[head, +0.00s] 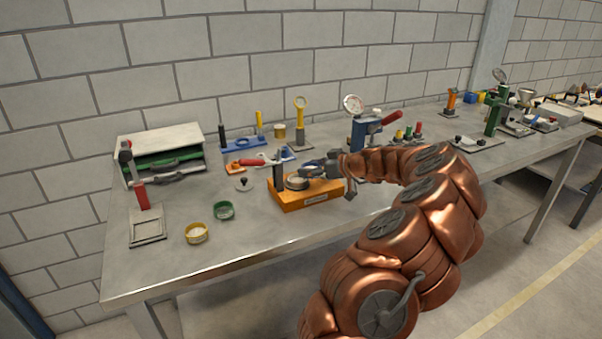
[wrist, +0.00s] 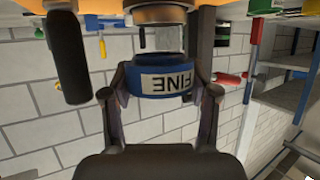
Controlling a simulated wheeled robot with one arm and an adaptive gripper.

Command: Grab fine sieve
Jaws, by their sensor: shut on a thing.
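The fine sieve is a blue ring with a white label reading "FINE" (wrist: 165,84), upside down in the wrist view. My gripper (wrist: 160,94) is shut on it, with one finger on each side of the ring. In the head view my gripper (head: 322,168) is at the orange stand (head: 305,198), just above and right of its round metal pan (head: 297,183). The sieve is small and partly hidden by the gripper there. Whether the sieve still touches the stand I cannot tell.
A green ring (head: 224,210) and a yellow ring (head: 196,233) lie at the front left. A dark post (head: 279,172) rises from the stand. A blue press with a gauge (head: 362,132) stands behind my gripper.

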